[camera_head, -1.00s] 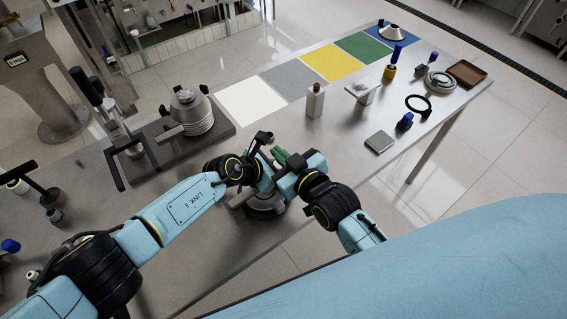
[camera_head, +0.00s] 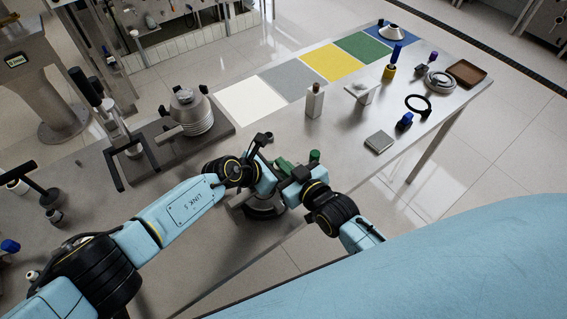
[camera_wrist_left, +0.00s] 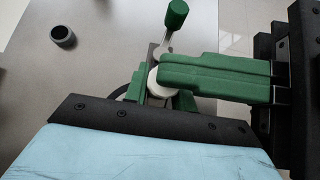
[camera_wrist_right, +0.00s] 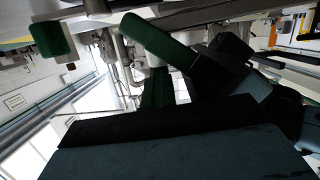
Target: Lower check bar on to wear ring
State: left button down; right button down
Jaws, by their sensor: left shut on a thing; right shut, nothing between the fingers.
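A green-knobbed metal piece (camera_wrist_left: 177,14), which I take for the check bar, shows its knob and thin stem in the left wrist view; the knob also shows in the head view (camera_head: 315,156). My left gripper (camera_wrist_left: 158,96) is shut on a pale part beneath the stem; the contact is partly hidden. My right gripper (camera_head: 284,165) is shut and empty; its green fingers lie across close to the left fingers. A round dark metal part (camera_head: 263,211), perhaps carrying the wear ring, sits below both grippers, mostly hidden. I cannot tell whether the bar touches it.
A stepped round metal part (camera_head: 195,118) stands on a dark plate at the left. Coloured mats (camera_head: 330,63) line the back of the table. A black ring (camera_head: 418,104), a flat grey block (camera_head: 379,142) and a brown tray (camera_head: 468,73) are at the right.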

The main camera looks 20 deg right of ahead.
pick_arm(q)
jog(key=shift+a, duration=0.1)
pick_arm(e)
jog(key=shift+s+f, duration=0.2)
jog(key=shift+f, duration=0.3)
pick_arm(q)
jog(key=c, duration=1.4)
grip_release()
jog(key=shift+o, duration=1.3)
jog(key=shift+s+a+r, duration=0.1)
jog(key=shift+r, duration=0.1)
pick_arm(e)
jog(key=shift+s+a+r, duration=0.1)
jog(key=shift+a+r, duration=0.1)
jog(key=shift+d, duration=0.1)
